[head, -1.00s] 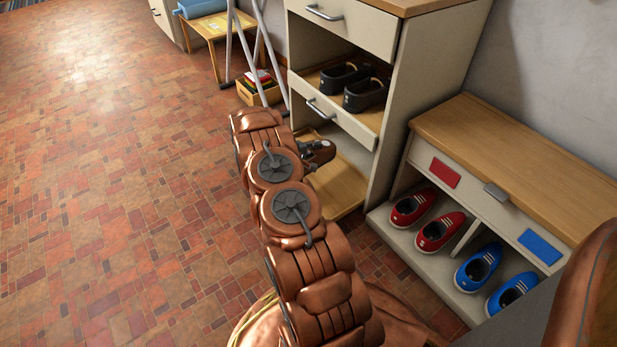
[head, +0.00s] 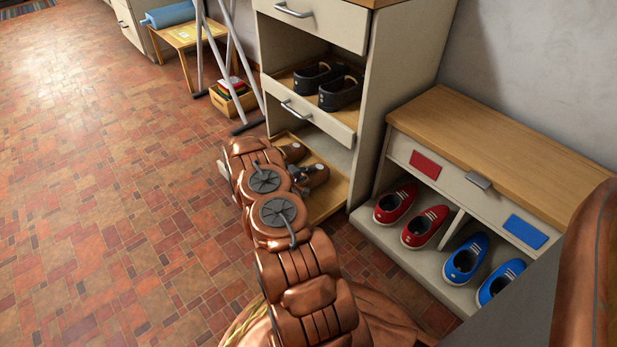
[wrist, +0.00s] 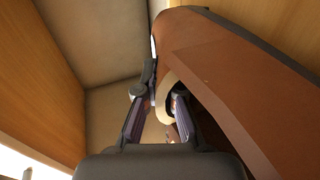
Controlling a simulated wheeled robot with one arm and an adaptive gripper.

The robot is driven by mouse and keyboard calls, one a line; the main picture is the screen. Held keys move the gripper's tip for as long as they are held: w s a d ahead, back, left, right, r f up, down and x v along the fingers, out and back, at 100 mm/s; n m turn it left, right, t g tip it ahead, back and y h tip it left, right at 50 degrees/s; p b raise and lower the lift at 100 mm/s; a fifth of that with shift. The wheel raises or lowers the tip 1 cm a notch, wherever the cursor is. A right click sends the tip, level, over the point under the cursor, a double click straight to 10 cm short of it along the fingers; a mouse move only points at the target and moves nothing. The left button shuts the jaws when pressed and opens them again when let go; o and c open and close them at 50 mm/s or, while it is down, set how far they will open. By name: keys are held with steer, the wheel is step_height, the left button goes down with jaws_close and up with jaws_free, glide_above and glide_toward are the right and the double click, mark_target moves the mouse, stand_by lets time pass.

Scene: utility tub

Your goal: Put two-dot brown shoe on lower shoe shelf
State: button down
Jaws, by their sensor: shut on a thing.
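My gripper (wrist: 160,105) is shut on a brown shoe (wrist: 235,85), which fills the right of the wrist view with its brown side and pale rim. In the head view my gripper (head: 300,179) is partly behind my arm, at the lower shoe shelf (head: 328,204). The held brown shoe (head: 317,175) shows just past it, over the wooden shelf board. Another brown shoe (head: 294,152) shows behind it at that level. I cannot make out dots on either shoe, nor whether the held shoe touches the board.
Black shoes (head: 340,92) sit on the shelf above, behind a drawer front (head: 312,121). A low bench (head: 480,150) at the right holds red shoes (head: 396,203) and blue shoes (head: 466,258). A ladder (head: 232,60) and a small crate (head: 234,103) stand left. Floor at left is clear.

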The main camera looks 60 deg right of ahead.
step_height(320, 180, down, 2)
steer(key=shift+f+b, duration=0.15)
steer(key=shift+b, duration=0.15)
steer(key=c, duration=1.3)
jaws_free()
